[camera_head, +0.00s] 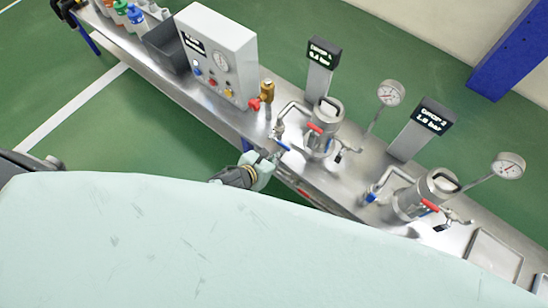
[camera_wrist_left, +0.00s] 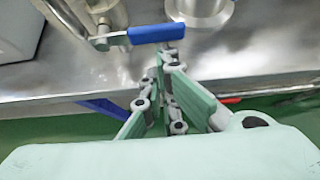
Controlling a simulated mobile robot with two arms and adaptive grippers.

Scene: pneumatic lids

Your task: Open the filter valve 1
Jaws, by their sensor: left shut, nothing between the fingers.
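The first filter (camera_head: 325,117), a steel housing with a red clamp handle, stands on the steel bench, with a display (camera_head: 321,54) behind it. Its valve has a blue lever (camera_head: 283,144) on the pipe at the housing's left; the lever also shows in the left wrist view (camera_wrist_left: 157,34), lying across the picture. My left gripper (camera_head: 272,158) is at the bench's front edge, just in front of the lever. Its fingers (camera_wrist_left: 166,55) are shut and empty, with the tips just below the lever in the wrist view. I cannot tell whether they touch it. My right gripper is not in view.
A second filter (camera_head: 425,192) with its own blue valve lever (camera_head: 371,194) and gauge (camera_head: 508,166) stands to the right. A control box (camera_head: 218,50) and a red-handled brass valve (camera_head: 266,92) stand to the left. My pale green arm covers the lower picture.

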